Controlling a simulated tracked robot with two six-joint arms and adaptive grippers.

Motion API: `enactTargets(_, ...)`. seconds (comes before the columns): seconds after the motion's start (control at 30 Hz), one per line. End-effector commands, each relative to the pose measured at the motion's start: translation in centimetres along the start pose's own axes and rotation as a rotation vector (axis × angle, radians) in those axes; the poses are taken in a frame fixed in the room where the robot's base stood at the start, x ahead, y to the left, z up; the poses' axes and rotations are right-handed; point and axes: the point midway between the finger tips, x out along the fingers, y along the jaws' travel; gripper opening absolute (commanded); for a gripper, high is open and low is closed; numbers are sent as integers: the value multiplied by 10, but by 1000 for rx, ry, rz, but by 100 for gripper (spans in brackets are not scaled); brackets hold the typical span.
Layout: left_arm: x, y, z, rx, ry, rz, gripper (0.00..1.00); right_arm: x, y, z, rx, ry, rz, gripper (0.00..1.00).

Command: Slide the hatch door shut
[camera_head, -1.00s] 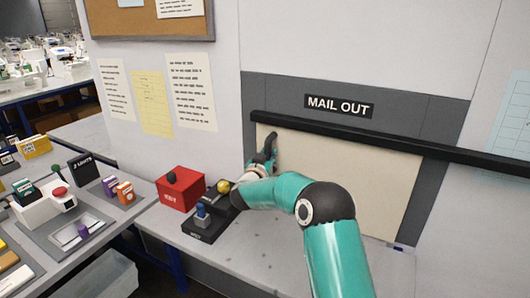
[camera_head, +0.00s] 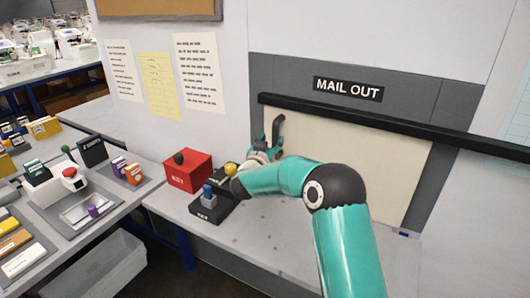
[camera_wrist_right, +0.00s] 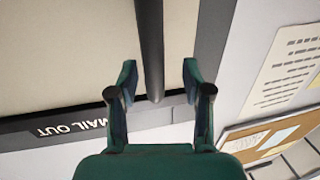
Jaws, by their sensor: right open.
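The hatch (camera_head: 350,150) is a cream panel in a grey frame under a "MAIL OUT" sign (camera_head: 347,89). A black rail (camera_head: 400,127) runs across its top. In the wrist view, a dark upright bar (camera_wrist_right: 150,45) stands on the cream panel near its left side in the head view. My right gripper (camera_head: 268,143) is at the panel's left end. The wrist view shows its fingers (camera_wrist_right: 159,80) open, one on each side of the bar, with gaps visible. My arm hides the panel's lower left part. My left gripper is out of view.
A red box (camera_head: 188,171) and a black control box (camera_head: 212,207) with blue and yellow knobs stand on the counter, close left of my right forearm. The counter (camera_head: 275,245) in front of the hatch is mostly clear. Papers hang on the wall at left.

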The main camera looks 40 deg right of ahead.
Motion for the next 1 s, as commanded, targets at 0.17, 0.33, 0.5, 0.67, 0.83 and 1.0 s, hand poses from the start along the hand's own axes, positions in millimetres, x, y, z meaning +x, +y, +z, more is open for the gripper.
enactTargets(0.17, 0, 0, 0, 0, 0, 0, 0, -39, -3, -1, 0, 0, -5, 50)
enactTargets(0.33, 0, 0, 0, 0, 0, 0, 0, -68, -3, -1, 0, 1, -3, 50)
enactTargets(0.5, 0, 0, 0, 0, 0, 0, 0, -84, -3, 0, 0, 1, -1, 50)
enactTargets(0.67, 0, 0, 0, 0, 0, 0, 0, -88, -2, 0, 1, 2, 1, 50)
enactTargets(0.83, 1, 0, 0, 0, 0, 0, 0, -87, -2, 0, 0, 2, 1, 50)
enactTargets(1.0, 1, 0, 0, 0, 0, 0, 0, -87, -2, 0, 0, 2, 1, 50)
